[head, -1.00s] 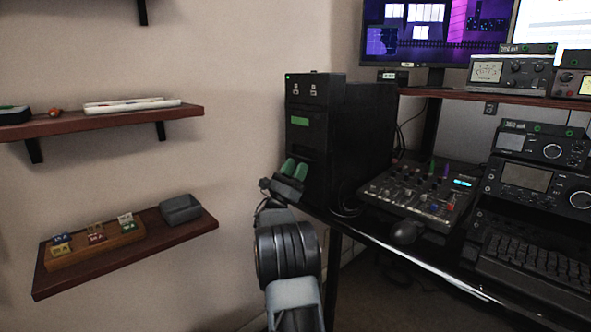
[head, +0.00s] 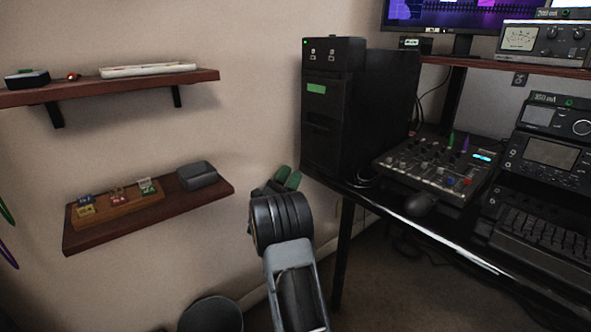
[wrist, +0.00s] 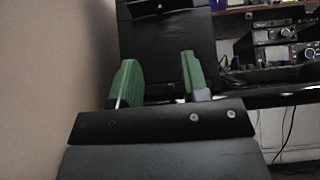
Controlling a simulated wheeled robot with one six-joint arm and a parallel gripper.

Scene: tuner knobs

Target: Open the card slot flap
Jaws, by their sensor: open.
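The card slot flap seems to be a part of the black tower (head: 342,145) at the desk's left end. The tower's front has a green label (head: 316,89) and a dark recessed panel below it. I cannot clearly tell the flap's edges or whether it is closed. My gripper (head: 287,178) is open and empty, with green fingers, left of and below the tower's front in the head view. In the wrist view my gripper (wrist: 159,68) has its fingers apart, with the tower's dark front (wrist: 165,45) beyond them. A dark protruding part (wrist: 160,6) shows at the top edge there.
A round bin (head: 212,314) stands below.

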